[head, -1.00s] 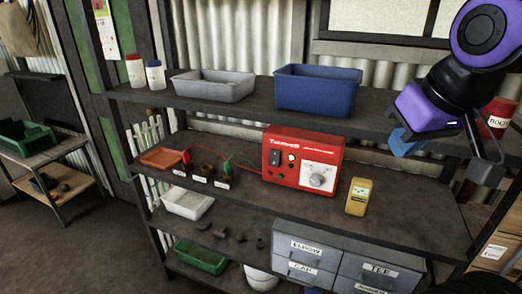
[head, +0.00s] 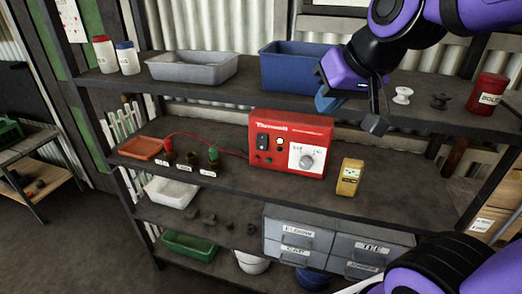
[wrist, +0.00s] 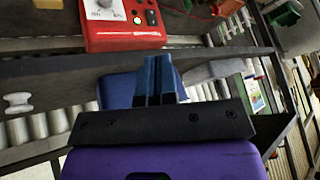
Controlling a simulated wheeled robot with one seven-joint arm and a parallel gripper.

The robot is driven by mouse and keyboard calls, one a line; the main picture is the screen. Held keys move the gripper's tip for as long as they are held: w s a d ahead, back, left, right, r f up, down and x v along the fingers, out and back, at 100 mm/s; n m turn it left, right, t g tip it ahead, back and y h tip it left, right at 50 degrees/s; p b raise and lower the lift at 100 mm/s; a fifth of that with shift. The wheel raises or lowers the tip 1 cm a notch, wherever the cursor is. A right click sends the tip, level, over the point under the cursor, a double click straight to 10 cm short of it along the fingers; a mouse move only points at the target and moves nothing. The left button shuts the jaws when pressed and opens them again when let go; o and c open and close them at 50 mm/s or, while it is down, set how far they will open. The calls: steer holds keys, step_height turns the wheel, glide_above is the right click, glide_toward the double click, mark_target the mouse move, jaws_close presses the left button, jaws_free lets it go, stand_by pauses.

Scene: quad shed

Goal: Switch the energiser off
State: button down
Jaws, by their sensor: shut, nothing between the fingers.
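The red energiser (head: 276,150) stands on the middle shelf in the head view. Its front has a dark rocker switch (head: 262,141) at the left and a white dial plate with a round knob (head: 306,160) at the right. The energiser also shows upside down at the top of the wrist view (wrist: 125,38). My gripper (head: 378,121) is in front of the upper shelf, above and to the right of the energiser, apart from it. In the wrist view its blue fingers (wrist: 158,78) are together with nothing between them. The rocker's position is too small to tell.
The upper shelf holds a grey tray (head: 194,67), a blue bin (head: 292,72) and a red tin (head: 487,95). A yellow tester (head: 349,177) stands right of the energiser. Terminals with red and green leads (head: 190,158) stand to its left. Grey drawers (head: 335,243) are below.

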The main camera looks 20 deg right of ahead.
mark_target(263, 147)
steer(key=w+a+f+m+t, duration=0.1)
steer(key=w+a+f+m, duration=0.1)
steer(key=w+a+f, duration=0.3)
steer(key=w+a+f+m+t+h, duration=0.1)
steer(key=w+a+f, duration=0.15)
steer(key=w, duration=0.45)
steer(key=w+a+f+m+t, duration=0.2)
steer(key=w+f, duration=0.2)
steer(key=w, duration=0.2)
step_height(263, 147, down, 15)
steer(key=m+t+h, duration=0.2)
steer(key=h, duration=0.8)
steer(key=shift+a, duration=0.4)
steer(key=shift+r, duration=0.1)
steer(key=x, duration=1.4)
steer(key=shift+d, duration=0.1)
